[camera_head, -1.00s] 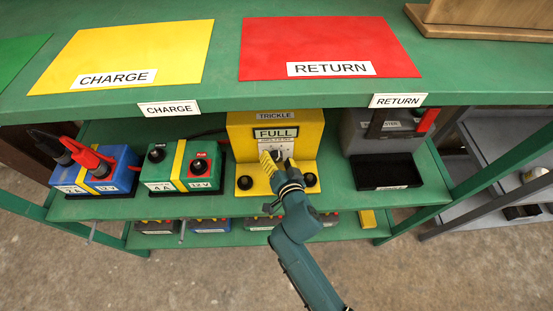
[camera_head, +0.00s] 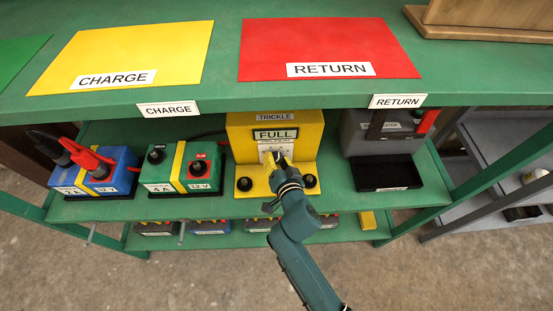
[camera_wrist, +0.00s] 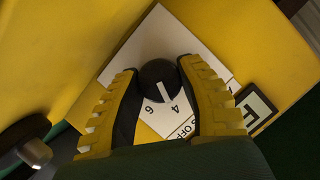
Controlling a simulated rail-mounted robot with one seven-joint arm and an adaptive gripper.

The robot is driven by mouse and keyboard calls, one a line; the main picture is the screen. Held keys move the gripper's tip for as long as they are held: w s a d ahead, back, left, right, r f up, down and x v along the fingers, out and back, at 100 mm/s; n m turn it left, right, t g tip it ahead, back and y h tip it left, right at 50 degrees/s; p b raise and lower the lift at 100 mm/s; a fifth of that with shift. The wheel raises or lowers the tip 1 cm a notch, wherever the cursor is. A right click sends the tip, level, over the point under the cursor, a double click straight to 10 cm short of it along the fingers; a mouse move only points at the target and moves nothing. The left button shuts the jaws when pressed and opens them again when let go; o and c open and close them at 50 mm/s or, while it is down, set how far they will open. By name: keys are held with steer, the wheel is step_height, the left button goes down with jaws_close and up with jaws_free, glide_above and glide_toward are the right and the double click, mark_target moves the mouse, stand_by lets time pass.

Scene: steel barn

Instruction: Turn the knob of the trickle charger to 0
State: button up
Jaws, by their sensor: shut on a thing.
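The trickle charger (camera_head: 240,133) is a yellow box under the shelf edge, with a "TRICKLE" label and a "FULL" sign on its front. Its round black knob (camera_wrist: 155,73) sits on a white dial plate (camera_wrist: 145,45). A white pointer line on the knob runs toward the printed 6 and 4 in the wrist view; I cannot tell the exact setting. My gripper (camera_head: 279,161) reaches the dial from the front. Its yellow ribbed fingers (camera_wrist: 158,78) are shut on the knob, one on each side. They hide part of the dial's print, and the 0 mark is not readable.
Left of the charger stand a green 4 A battery unit (camera_head: 178,172) and a blue one with red and black clamps (camera_head: 112,178). A grey unit and black tray (camera_head: 386,172) stand at right. The green shelf top (camera_head: 225,85) overhangs the charger.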

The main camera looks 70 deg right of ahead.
steer(key=shift+f, duration=0.1)
steer(key=n+g, duration=0.2)
steer(key=n, duration=0.1)
steer(key=shift+h+b, duration=0.3)
steer(key=shift+b, duration=0.05)
steer(key=n+g+b, duration=0.1)
steer(key=n+g, duration=0.1)
steer(key=n, duration=0.1)
steer(key=shift+w+f+h, duration=0.1)
steer(key=shift+h, duration=0.3)
steer(key=n+g+h+b, duration=0.1)
steer(key=n+g, duration=0.1)
steer(key=n, duration=0.1)
steer(key=shift+f, duration=0.1)
steer(key=shift+n+g+h+b, duration=0.7)
steer(key=shift+n+h+b, duration=0.1)
steer(key=shift+n, duration=0.9)
steer(key=o, duration=1.2)
steer(key=shift+r, duration=0.2)
steer(key=shift+a, duration=0.1)
